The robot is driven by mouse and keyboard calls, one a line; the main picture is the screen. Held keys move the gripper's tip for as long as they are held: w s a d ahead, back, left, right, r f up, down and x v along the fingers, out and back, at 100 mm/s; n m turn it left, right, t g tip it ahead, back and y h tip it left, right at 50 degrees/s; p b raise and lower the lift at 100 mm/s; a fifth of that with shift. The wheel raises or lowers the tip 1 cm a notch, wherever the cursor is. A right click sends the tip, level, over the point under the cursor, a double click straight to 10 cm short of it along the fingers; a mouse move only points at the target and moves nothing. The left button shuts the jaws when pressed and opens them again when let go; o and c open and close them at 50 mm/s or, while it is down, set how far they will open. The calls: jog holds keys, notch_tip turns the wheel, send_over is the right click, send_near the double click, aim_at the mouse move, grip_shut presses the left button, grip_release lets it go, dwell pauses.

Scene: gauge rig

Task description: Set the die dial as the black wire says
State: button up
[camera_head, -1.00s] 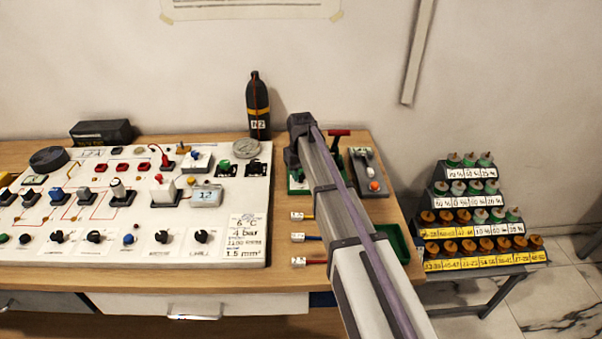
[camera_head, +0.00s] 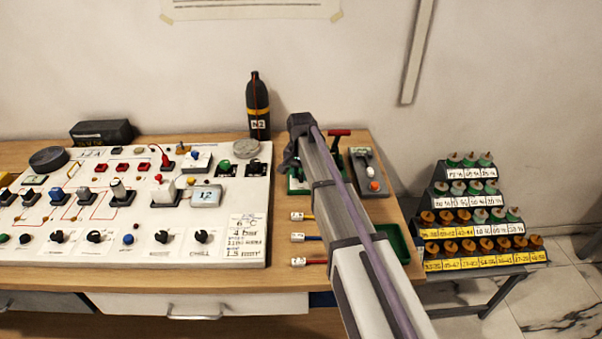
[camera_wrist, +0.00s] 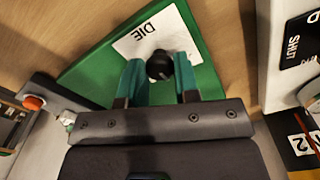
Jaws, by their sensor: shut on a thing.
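The die dial is a black round knob (camera_wrist: 160,65) on a white card marked DIE (camera_wrist: 150,38), fixed to a green plate (camera_wrist: 85,73). My gripper (camera_wrist: 159,66) is shut on this knob, with one teal finger on each side. The knob's pointer and any scale marks cannot be made out. In the head view my gripper hides the knob, and part of the green base (camera_head: 297,187) shows beneath it.
A white panel (camera_head: 110,258) with several knobs and switches fills the left of the bench. A black bottle (camera_head: 258,105) stands behind. A grey plate with an orange knob (camera_head: 374,186) and a green tray (camera_head: 400,245) are right of my arm.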

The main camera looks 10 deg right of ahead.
aim_at(301, 175)
jog(key=shift+m, duration=0.6)
jog(key=o, duration=0.9)
notch_tip(301, 175, up, 11)
jog(key=p, duration=1)
jog(key=shift+f+p, duration=0.15)
jog(key=shift+p, duration=0.2)
